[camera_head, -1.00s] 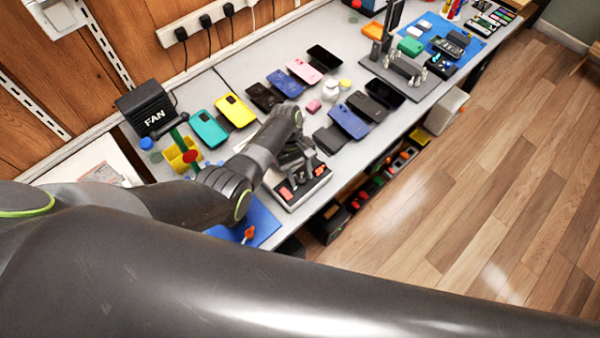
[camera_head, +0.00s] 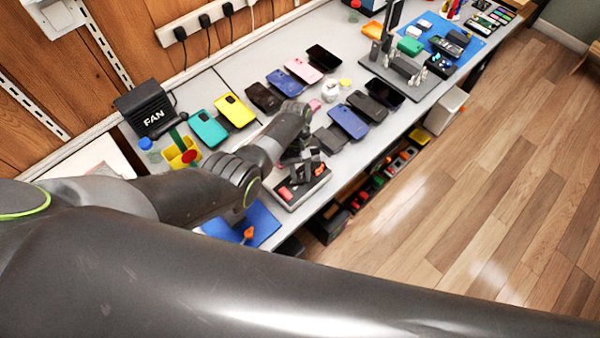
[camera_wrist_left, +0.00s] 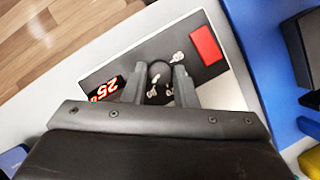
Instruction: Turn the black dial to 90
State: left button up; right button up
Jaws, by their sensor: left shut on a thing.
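The black dial (camera_wrist_left: 160,72) sits on the dark panel of a white box (camera_wrist_left: 225,92), between a red display (camera_wrist_left: 104,89) and a red button (camera_wrist_left: 206,44). The display digits look like "25", with the rest partly hidden by a finger. White marks surround the dial. My left gripper (camera_wrist_left: 158,84) is shut on the dial, one finger on each side. In the head view my left gripper (camera_head: 303,166) is over the box (camera_head: 292,200), and the dial is hidden there. My right gripper is not in view.
A blue mat (camera_head: 262,225) lies left of the box. Phones, including a yellow one (camera_head: 235,110) and a blue one (camera_head: 348,121), lie behind and right. A fan (camera_head: 147,110) stands at the back left. The table's front edge is close to the box.

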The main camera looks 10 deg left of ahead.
pick_arm(q)
jog(key=m+y, duration=0.1)
jog(key=m, duration=0.2)
jog(key=m+y, duration=0.1)
jog(key=m, duration=0.1)
jog(key=shift+w+d+m, duration=0.1)
jog(key=shift+d+m, duration=0.1)
jog(key=shift+m, duration=0.2)
jog(key=shift+m+y, duration=0.3)
jog(key=o, duration=1)
jog(key=shift+c, duration=0.2)
jog(key=shift+r, duration=0.1)
jog(key=v, duration=1.7)
jog(key=shift+w+b, duration=0.2)
jog(key=shift+b, duration=0.1)
